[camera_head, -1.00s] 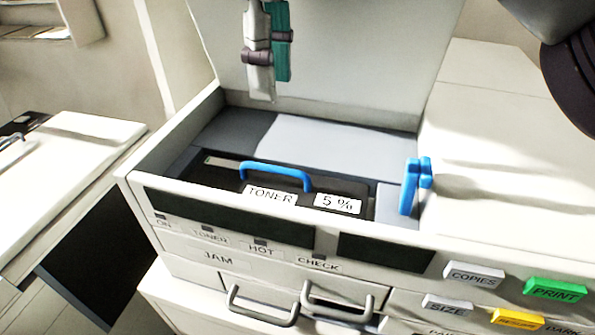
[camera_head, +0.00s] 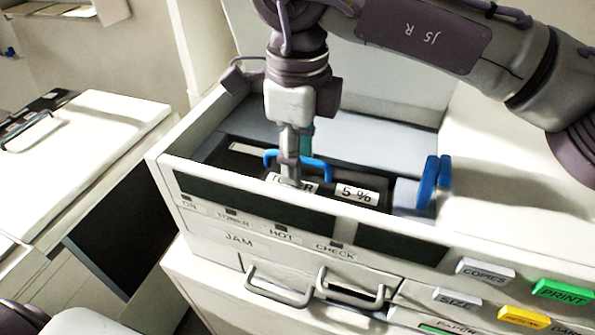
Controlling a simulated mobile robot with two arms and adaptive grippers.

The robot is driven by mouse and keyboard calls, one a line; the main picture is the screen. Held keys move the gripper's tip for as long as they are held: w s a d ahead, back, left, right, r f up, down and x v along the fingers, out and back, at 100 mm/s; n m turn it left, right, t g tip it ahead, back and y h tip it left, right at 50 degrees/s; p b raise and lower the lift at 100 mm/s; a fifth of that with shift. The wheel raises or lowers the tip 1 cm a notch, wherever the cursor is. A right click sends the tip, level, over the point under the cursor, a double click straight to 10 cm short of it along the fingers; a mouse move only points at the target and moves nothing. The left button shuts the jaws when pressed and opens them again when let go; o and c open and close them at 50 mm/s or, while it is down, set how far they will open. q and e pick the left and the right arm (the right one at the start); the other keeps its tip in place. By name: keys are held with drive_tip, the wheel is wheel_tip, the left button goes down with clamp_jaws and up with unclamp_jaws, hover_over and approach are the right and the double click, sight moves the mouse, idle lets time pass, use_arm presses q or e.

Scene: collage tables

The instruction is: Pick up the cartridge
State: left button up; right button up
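The toner cartridge (camera_head: 330,187) is a dark block with a blue handle (camera_head: 318,167) and white labels reading "TONER" and "5 %". It sits in the open top bay of the copier (camera_head: 300,240). My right gripper (camera_head: 290,175) comes down from above, at the blue handle, and covers part of it and of the "TONER" label. Its fingers overlap in this view, so I cannot tell whether they are closed on the handle. My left gripper is not clearly in view; only a blurred part of my body shows at the bottom left.
A blue lever (camera_head: 428,183) stands at the right of the bay. The bay's front wall, the raised lid (camera_head: 385,80) behind and the right side surround the cartridge. Drawer handles (camera_head: 280,290) and buttons (camera_head: 565,292) are on the copier's front. A white-topped unit (camera_head: 85,150) stands at left.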

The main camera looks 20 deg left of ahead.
drive_tip(key=shift+f, duration=0.15)
drive_tip(key=shift+c, duration=0.2)
clamp_jaws()
